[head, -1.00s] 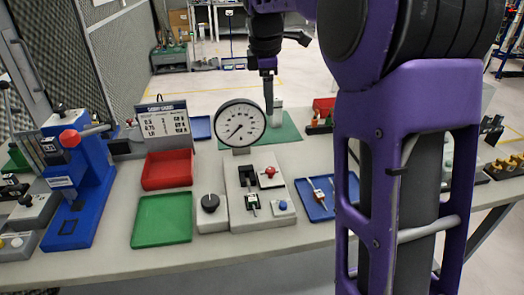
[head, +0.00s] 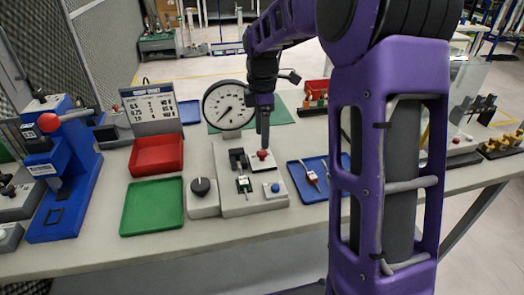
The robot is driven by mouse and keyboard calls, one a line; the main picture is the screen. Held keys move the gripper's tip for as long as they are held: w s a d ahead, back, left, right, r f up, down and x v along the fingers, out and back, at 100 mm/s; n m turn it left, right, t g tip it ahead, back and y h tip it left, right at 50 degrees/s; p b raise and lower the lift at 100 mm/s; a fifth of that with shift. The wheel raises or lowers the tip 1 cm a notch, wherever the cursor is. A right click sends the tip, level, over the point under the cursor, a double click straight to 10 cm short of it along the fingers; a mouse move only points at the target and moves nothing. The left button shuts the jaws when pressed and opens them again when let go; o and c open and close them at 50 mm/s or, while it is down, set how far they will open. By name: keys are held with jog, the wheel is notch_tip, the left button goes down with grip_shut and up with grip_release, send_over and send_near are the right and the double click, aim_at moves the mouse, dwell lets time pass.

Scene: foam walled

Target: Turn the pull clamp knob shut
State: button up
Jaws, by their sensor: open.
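A grey pull tester (head: 236,206) stands on the bench with a round dial gauge (head: 229,105) at its back. A small red knob (head: 262,156) sits on a light plate at its back right. A larger black knob (head: 201,186) is on the grey block at its left. No label shows which one is the pull clamp knob. My gripper (head: 263,140) points down just above the red knob, its fingers open but close together in this view. I cannot tell whether the fingertips touch the knob.
A blue button (head: 275,188) and a small metal clamp (head: 243,184) are near the red knob. A red tray (head: 157,154) and green tray (head: 151,206) lie left, a blue tray (head: 318,176) right. A blue press (head: 62,175) stands far left. My arm hides part of the bench.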

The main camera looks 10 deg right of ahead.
aim_at(262, 151)
jog(key=shift+f+b, duration=0.35)
jog(key=shift+f, duration=2.4)
grip_shut()
